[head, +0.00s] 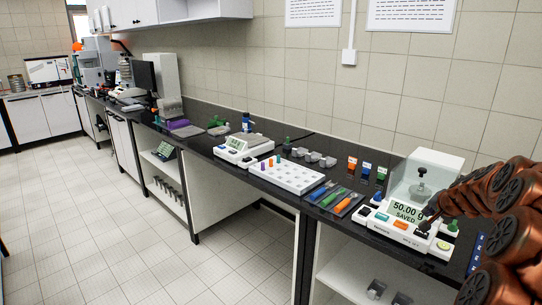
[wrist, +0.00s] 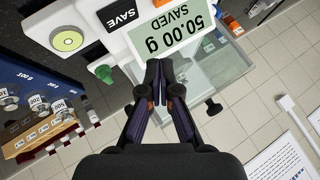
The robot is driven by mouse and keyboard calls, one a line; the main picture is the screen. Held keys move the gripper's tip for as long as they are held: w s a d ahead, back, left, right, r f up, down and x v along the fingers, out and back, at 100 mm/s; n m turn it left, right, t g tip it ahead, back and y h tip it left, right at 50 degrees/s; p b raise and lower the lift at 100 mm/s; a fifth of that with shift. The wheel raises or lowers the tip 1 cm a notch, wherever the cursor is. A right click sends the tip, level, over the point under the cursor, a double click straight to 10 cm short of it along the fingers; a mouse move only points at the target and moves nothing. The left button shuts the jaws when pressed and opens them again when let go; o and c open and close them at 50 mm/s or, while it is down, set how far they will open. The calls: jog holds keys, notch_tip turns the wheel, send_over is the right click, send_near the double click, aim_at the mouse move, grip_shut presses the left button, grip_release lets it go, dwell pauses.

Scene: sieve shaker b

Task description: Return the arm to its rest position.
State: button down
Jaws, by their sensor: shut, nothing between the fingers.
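My arm (head: 505,200), copper-coloured with dark round joints, reaches in from the right edge in the head view. My gripper (head: 432,213) is at the front of the white balance (head: 388,232), close to its display and buttons. In the wrist view my gripper (wrist: 160,78) has its two dark fingers together with nothing between them, in front of the display (wrist: 180,35). The display reads "50.00 g SAVED". A black SAVE button (wrist: 121,13) is beside it. I cannot tell whether the fingertips touch the balance.
A glass draft shield (head: 425,175) stands on the balance. Coloured spatulas (head: 335,197), a white rack (head: 290,175) and a second scale (head: 240,148) are to the left on the dark bench. A box of weights (wrist: 45,115) is close by in the wrist view. The floor (head: 110,220) is clear.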

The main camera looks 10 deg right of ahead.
jog(key=s+a+r+n+g+y, duration=0.1)
jog(key=a+n+y, duration=0.15)
jog(key=a, duration=0.95)
jog(key=s+a+n+g+y, duration=0.1)
jog(key=s+a+n+y, duration=0.15)
jog(key=a, duration=0.95)
jog(key=s+a+n+g, duration=0.35)
jog(key=s+a, duration=0.65)
jog(key=a, duration=0.4)
jog(key=s+a+f+n+g+h, duration=0.1)
jog(key=s+a+n+g, duration=0.1)
jog(key=s, duration=1)
jog(key=s+a+f+n+g+h, duration=0.1)
jog(key=s+a+f+n+g, duration=0.1)
jog(key=s, duration=1)
jog(key=shift+s+a+g, duration=0.35)
jog(key=shift+a+g, duration=0.1)
jog(key=shift+a, duration=0.4)
jog(key=c, duration=1.9)
grip_release()
